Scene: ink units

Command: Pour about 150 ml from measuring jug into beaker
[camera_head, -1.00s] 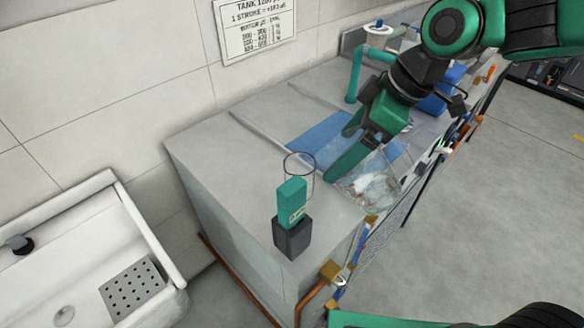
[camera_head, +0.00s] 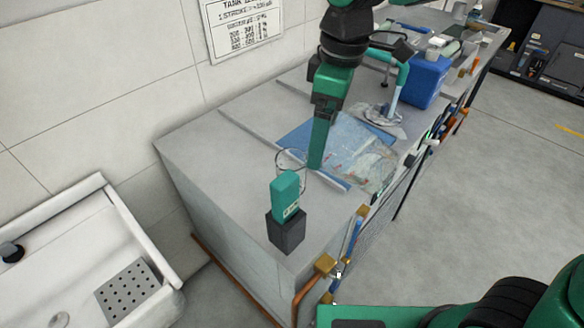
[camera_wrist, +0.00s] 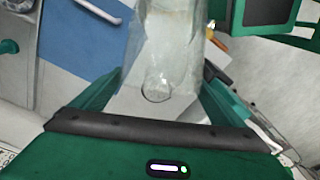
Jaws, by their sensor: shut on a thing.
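The measuring jug (camera_head: 372,160) is clear, with reddish marks on its wall. My gripper (camera_head: 318,160) is shut on it, and the jug extends to the right of the fingers over the bench in the head view. Its tilt and liquid level are hard to make out. In the wrist view the clear jug (camera_wrist: 172,40) lies between my two fingers (camera_wrist: 160,95), with a small round outline low in it. The beaker (camera_head: 291,160) is a clear glass with a dark rim, standing on the bench just left of my fingers. Its lower part is hidden behind a teal-and-grey device.
The teal device on a dark block (camera_head: 286,215) stands in front of the beaker. A blue mat (camera_head: 300,138) lies behind. A teal tap-like pipe (camera_head: 398,85) and blue box (camera_head: 428,80) are farther back. Pipes and valves (camera_head: 345,250) line the bench's front edge. The bench's left end is clear.

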